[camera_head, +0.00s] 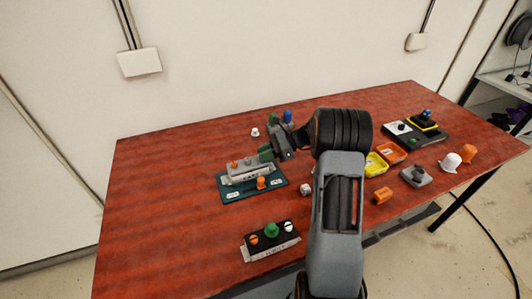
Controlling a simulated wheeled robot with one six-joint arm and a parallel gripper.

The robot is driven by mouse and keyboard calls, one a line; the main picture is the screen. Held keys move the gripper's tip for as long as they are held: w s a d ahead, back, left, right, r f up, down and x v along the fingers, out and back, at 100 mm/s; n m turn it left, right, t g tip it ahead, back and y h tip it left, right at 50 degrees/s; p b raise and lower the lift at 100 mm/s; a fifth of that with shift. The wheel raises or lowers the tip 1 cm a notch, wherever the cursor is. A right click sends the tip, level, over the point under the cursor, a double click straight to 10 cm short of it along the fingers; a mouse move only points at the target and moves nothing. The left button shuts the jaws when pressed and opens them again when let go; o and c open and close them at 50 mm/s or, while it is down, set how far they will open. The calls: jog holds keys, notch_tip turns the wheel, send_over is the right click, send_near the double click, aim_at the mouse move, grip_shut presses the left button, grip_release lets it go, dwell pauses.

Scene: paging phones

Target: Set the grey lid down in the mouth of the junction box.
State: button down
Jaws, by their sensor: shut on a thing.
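My gripper (277,151) is above the table, just behind and right of a grey labelled block (248,174) on a teal base (236,194). A small green piece (265,150) shows at its tip. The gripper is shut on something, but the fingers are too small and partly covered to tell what. A small grey box-like piece (415,179) with a darker grey top sits on the right of the table. I cannot tell surely which piece is the grey lid or which is the junction box.
A dark block with coloured knobs (271,242) lies at the front. Yellow (376,164) and orange trays (391,151) lie right of my arm. The left tabletop (165,200) is clear.

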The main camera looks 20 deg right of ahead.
jog(key=shift+f, duration=0.15)
dwell(0.4)
jog(key=c, duration=0.9)
grip_release()
jog(key=shift+o, duration=0.4)
jog(key=shift+o, duration=1.1)
jog(key=shift+r+p, duration=2.95)
jog(key=shift+r, duration=0.2)
